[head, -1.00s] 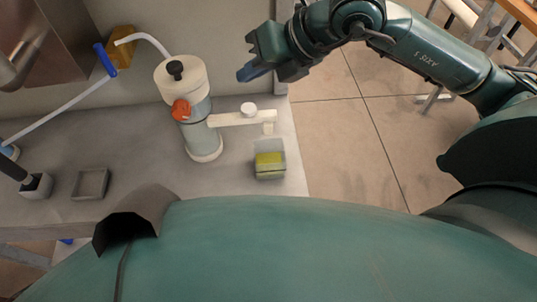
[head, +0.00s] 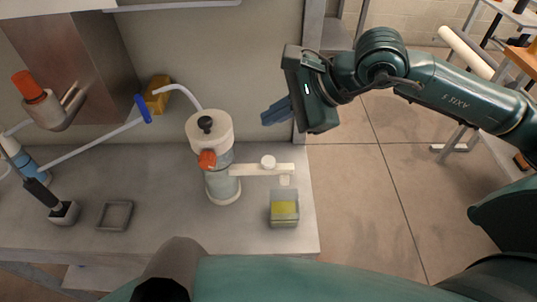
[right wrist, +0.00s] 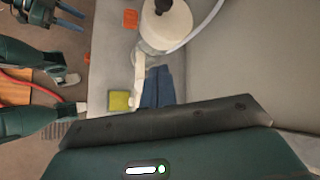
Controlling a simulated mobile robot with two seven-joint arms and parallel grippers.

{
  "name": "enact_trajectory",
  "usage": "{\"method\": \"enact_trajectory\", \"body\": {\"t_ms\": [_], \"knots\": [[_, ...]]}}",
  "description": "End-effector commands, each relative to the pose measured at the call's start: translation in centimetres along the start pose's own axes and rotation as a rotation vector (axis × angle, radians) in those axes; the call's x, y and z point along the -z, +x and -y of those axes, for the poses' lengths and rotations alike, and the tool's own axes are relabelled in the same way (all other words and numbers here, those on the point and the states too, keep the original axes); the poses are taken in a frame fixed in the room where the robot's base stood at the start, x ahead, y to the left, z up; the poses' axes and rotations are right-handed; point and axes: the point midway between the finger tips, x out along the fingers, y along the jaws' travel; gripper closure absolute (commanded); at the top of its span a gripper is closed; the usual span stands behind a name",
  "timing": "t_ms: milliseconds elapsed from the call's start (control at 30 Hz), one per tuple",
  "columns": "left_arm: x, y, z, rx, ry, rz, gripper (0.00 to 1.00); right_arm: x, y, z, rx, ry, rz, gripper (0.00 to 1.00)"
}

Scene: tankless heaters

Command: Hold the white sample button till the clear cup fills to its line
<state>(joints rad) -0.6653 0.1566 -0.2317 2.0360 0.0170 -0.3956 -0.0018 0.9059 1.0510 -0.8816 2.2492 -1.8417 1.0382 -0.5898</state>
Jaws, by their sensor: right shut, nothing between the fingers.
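The white button (head: 268,162) is a round knob on top of the white spout arm (head: 245,170) of the white and clear canister (head: 222,186). The clear cup (head: 284,208) stands under the spout's end, with yellow-green in its lower part; I cannot make out its line. The cup also shows in the right wrist view (right wrist: 119,99). My right gripper (head: 264,119) is shut and empty, above and behind the button, apart from it. Its blue fingers partly cover the spout area in the right wrist view. My left gripper (right wrist: 82,20) appears only there, fingers apart and empty.
An orange-red valve knob (head: 207,159) sits on the canister's front. A white hose runs to a yellow block (head: 157,94) at the wall. A grey square tray (head: 115,215) lies left on the counter (head: 165,190). The counter's right edge is close to the cup.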

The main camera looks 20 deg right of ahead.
Motion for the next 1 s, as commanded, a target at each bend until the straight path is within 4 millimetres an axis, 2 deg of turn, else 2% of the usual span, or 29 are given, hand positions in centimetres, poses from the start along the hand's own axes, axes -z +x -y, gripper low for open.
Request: {"method": "enact_trajectory", "body": {"t_ms": [200,633,1000], "knots": [[0.0,0.0,0.3,0.009,-0.003,0.004,0.64,-0.1,-0.2,0.1,-0.001,-0.091,0.002,1.0],[-0.1,0.1,0.1,0.006,-0.005,0.004,0.64,0.2,0.1,-0.1,-0.002,-0.091,0.001,1.0],[-0.3,0.7,-0.4,-0.012,0.005,-0.018,0.64,2.3,2.7,-1.8,-0.002,-0.09,0.0,1.0]]}}
